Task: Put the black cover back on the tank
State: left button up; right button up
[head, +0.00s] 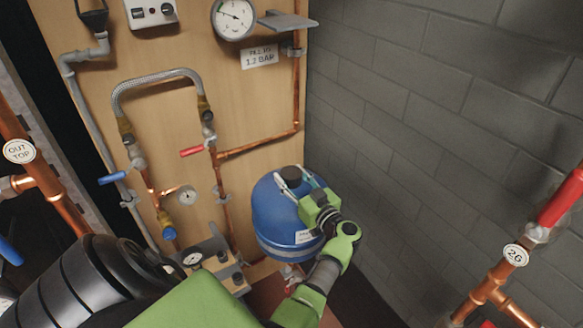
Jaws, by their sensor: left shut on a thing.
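The blue tank (274,222) stands low against the wooden board, near the corner with the block wall. The black cover (291,172) is at the top of the tank. My left gripper (293,183) reaches in from the lower right of the tank, and its fingers are shut on the black cover. The gripper body hides part of the tank's upper right side and part of its white label. I cannot tell whether the cover touches the tank or is held just above it. My right gripper is not in view.
A red-handled valve (192,151) and copper pipe (260,145) run left of and above the tank. A pressure gauge (234,18) and a small grey shelf (287,21) are higher up. The grey block wall (430,110) closes the right side. Pipe tagged 26 (515,255) stands at far right.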

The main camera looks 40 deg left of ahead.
pick_arm(q)
jog(key=o, duration=1.5)
jog(key=shift+c, duration=0.2)
jog(key=shift+d, duration=0.15)
